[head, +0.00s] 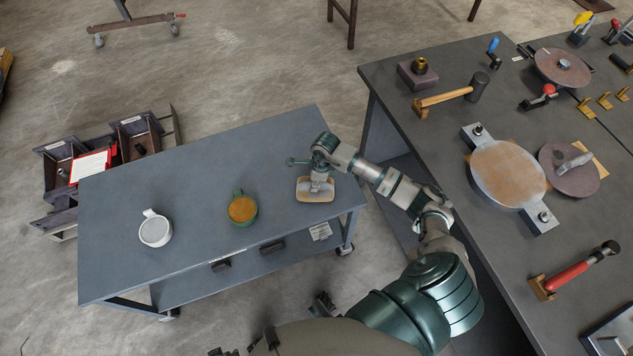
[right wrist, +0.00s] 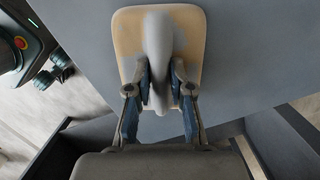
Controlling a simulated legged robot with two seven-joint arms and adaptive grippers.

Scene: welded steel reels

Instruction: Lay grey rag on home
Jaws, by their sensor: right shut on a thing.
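The grey rag (right wrist: 159,45) is a smooth, narrow grey bundle between the fingers of my right gripper (right wrist: 160,98) in the right wrist view. My right gripper (head: 318,182) is shut on it, low over the right end of the blue-grey cart in the head view. Right below is a tan pad with rounded corners (head: 316,195), possibly the home; it also shows in the right wrist view (right wrist: 130,40). The rag overlaps the pad's middle; I cannot tell whether it touches. No label reading "home" is legible. My left gripper is not in view.
A dark workbench (head: 430,130) with a mallet (head: 450,97) and discs is on the right. Open bins (head: 135,135) are behind the cart's left.

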